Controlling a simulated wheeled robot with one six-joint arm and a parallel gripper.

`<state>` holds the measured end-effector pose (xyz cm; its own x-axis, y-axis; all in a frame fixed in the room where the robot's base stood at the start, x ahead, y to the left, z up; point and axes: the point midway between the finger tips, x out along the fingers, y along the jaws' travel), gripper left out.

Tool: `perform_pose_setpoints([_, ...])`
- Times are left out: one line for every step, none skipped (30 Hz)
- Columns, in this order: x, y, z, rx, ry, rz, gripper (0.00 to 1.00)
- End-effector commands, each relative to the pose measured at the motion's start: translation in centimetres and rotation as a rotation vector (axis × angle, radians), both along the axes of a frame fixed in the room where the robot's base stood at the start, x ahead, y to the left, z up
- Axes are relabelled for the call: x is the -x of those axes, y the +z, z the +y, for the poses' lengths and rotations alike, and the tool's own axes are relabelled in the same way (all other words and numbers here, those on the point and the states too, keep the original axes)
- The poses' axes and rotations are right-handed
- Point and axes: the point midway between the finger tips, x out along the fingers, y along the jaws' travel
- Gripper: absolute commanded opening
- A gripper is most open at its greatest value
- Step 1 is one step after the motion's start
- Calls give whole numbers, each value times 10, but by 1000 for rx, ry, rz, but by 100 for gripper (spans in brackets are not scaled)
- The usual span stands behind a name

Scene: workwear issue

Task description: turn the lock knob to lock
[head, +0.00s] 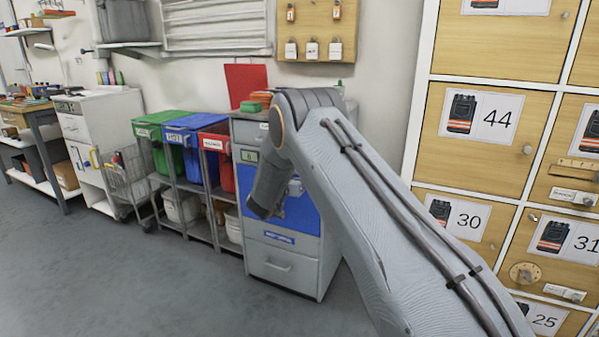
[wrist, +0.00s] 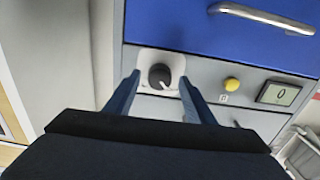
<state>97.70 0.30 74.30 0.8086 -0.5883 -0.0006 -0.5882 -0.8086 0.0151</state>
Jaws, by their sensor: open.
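The lock knob (wrist: 159,77) is a dark round knob on a pale plate (wrist: 176,60) on the front of a grey cabinet, in the wrist view. My gripper (wrist: 157,84) is open, with one dark finger to each side of the knob in the picture. I cannot tell whether the fingers touch it or how far off it is. In the head view the gripper (head: 266,210) hangs in front of the cabinet (head: 283,265), and my arm hides the knob.
A yellow button (wrist: 232,84) and a small display (wrist: 278,94) reading 0 sit right of the knob in the wrist view. A blue drawer (wrist: 215,28) with a metal handle is above. Numbered wooden lockers (head: 483,120) stand at the right; open floor (head: 120,285) lies left.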

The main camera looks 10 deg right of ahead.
Motion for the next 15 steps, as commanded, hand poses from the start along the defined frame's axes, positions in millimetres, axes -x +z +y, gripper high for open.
perform_pose_setpoints([5, 1, 6, 0, 3, 1, 49])
perform_pose_setpoints([9, 0, 9, 1, 4, 2, 49])
perform_pose_setpoints([15, 1, 13, 2, 3, 1, 49])
perform_pose_setpoints([19, 1, 15, 2, 3, 3, 49])
perform_pose_setpoints([23, 1, 19, 0, 3, 1, 49])
perform_pose_setpoints([28, 1, 23, 0, 3, 1, 49])
perform_pose_setpoints([32, 1, 26, 1, 3, 1, 49])
perform_pose_setpoints([36, 1, 28, 2, 3, 1, 49])
perform_pose_setpoints([41, 0, 31, 1, 3, 2, 49])
perform_pose_setpoints([44, 0, 34, 1, 3, 2, 49])
perform_pose_setpoints([46, 1, 36, 2, 3, 1, 49])
perform_pose_setpoints([50, 1, 38, 1, 3, 1, 49])
perform_pose_setpoints([52, 0, 40, 1, 3, 1, 49])
perform_pose_setpoints([53, 0, 41, 1, 3, 1, 49])
perform_pose_setpoints([55, 1, 42, 0, 2, 0, 49])
